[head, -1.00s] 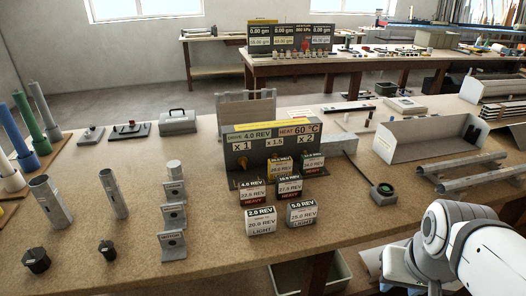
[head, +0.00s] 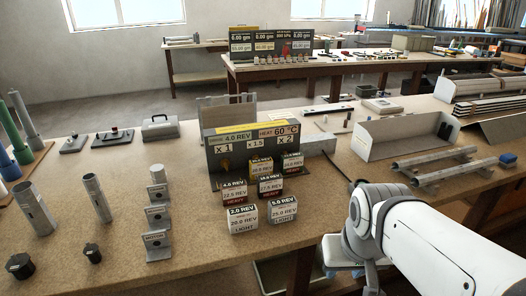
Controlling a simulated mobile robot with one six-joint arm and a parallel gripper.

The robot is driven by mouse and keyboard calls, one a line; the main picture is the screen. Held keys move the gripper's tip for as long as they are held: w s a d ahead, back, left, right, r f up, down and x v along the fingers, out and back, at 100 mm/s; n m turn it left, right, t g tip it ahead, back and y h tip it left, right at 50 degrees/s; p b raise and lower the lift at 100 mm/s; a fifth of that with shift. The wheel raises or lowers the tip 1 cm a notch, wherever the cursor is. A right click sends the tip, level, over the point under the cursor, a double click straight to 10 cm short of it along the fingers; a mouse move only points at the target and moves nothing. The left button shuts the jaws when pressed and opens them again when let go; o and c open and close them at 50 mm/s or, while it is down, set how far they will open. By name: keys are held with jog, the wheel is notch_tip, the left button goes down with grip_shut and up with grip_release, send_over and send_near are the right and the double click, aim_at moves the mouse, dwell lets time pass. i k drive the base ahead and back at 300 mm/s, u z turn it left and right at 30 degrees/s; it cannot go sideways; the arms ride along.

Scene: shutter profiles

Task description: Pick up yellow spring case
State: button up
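The yellow spring case (head: 261,168) is a small box with a yellow-topped label. It stands in the back of a cluster of spring cases, against the front of the grey display stand (head: 222,157). Cases with red HEAVY labels stand in front of it and hide its lower part. My arm reaches in from the lower right, well apart from the yellow case. My gripper's fingers cannot be seen.
White LIGHT cases (head: 243,221) stand at the front of the cluster. Grey metal blocks (head: 158,218) and dark knobs (head: 92,253) lie to the left. An open grey bin (head: 375,146) and metal tubes (head: 440,170) are to the right. Bench top right of the cluster is fairly clear.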

aim_at(262, 167)
jog(key=z, duration=0.05)
jog(key=i, duration=0.95)
jog(key=u, duration=0.1)
